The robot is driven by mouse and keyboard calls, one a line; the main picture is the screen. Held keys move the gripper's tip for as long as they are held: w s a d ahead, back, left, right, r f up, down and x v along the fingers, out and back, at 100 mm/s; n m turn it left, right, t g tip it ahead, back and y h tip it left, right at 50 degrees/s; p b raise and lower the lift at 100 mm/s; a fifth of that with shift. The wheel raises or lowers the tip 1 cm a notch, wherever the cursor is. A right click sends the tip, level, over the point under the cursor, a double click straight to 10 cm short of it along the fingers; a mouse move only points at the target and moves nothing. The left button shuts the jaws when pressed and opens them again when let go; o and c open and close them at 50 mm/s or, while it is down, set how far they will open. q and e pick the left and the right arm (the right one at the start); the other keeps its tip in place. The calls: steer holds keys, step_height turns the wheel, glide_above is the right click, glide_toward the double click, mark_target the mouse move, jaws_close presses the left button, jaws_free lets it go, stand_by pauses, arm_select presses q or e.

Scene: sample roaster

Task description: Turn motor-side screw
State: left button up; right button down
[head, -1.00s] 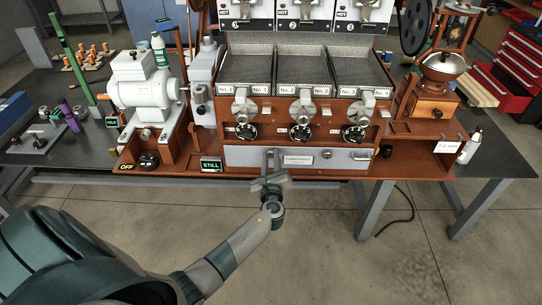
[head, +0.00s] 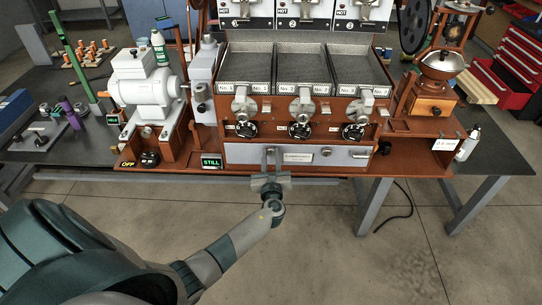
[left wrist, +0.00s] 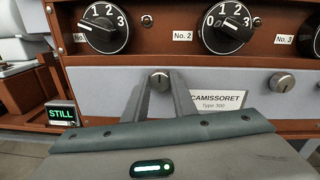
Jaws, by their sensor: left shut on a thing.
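The roaster's pale front panel (head: 240,154) carries a nameplate (head: 298,158), which also shows in the left wrist view (left wrist: 217,101). The motor-side screw (left wrist: 160,77) is a round metal head left of the nameplate. My left gripper (head: 271,152) reaches up to it from below. In the left wrist view, the two fingers of my left gripper (left wrist: 160,84) stand on either side of the screw, shut on it. The screw's slot is too small to make out. The other screw (left wrist: 283,82) sits right of the nameplate, untouched. My right gripper is not in view.
Numbered black dials (head: 300,131) sit just above the panel. The white motor (head: 146,92) stands at the left, with a green STILL display (head: 211,163) at the lower front edge. A grinder (head: 436,85) stands at the right. The floor in front is clear.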

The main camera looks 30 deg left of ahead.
arm_select(q)
steer(key=o, duration=1)
steer(key=shift+o, duration=0.2)
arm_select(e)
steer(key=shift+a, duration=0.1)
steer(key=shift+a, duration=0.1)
arm_select(q)
steer(key=shift+s+d, duration=0.1)
steer(key=shift+s+d+f, duration=0.1)
steer(key=shift+s+d, duration=0.2)
steer(key=shift+s, duration=0.15)
steer(key=b+v, duration=0.2)
steer(key=v, duration=1.4)
steer(key=shift+b, duration=0.3)
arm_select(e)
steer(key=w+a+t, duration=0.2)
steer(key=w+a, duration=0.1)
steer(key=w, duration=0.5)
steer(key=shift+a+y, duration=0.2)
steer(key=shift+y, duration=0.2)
